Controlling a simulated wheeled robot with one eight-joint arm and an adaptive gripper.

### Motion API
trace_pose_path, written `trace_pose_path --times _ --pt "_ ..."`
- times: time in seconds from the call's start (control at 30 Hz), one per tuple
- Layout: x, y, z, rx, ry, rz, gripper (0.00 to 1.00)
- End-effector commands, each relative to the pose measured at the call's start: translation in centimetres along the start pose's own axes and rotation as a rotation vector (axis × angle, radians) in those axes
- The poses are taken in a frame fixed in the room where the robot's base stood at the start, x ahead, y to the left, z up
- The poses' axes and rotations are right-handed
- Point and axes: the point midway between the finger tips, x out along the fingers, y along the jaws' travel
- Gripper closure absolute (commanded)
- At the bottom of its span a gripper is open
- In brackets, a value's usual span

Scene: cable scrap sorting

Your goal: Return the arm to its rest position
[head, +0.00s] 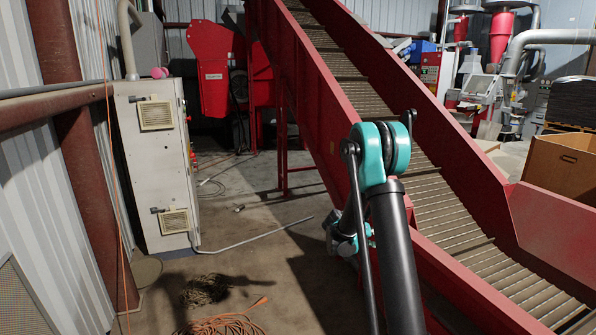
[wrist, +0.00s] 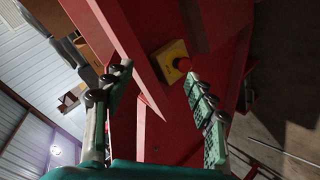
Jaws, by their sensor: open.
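My gripper (wrist: 157,77) shows in the wrist view with its two green-padded fingers spread wide and nothing between them. Beyond the fingertips is the red side of the conveyor, with a yellow box (wrist: 172,60) carrying a red button. I cannot tell how far the fingertips are from it. In the head view my arm rises in front of the red conveyor (head: 325,115), with its teal and black elbow raised. The gripper's fingers cannot be made out there; the lower arm hides much of that area.
A grey electrical cabinet (head: 155,165) stands at the left wall. Dark coiled cable (head: 205,290) and orange cable (head: 225,324) lie on the floor. A cardboard box (head: 563,167) is at the right beyond the conveyor. Floor between cabinet and conveyor is mostly clear.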

Motion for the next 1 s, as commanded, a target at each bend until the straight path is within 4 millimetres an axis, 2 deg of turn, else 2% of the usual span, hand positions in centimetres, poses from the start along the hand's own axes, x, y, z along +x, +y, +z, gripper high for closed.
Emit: trace_pose_path --times 0.03,0.2,0.5,0.8,1.0 --pt "-1.0 1.1 0.7 -0.005 -0.016 -0.031 0.43" --pt "-4.1 3.7 3.6 -0.028 -0.067 -0.148 0.43" --pt "-10.1 7.2 10.3 -0.057 -0.131 -0.363 0.43" --pt "-16.2 9.1 18.4 -0.072 -0.165 -0.580 0.43" --pt "-20.0 9.3 24.2 -0.071 -0.171 -0.725 0.43"
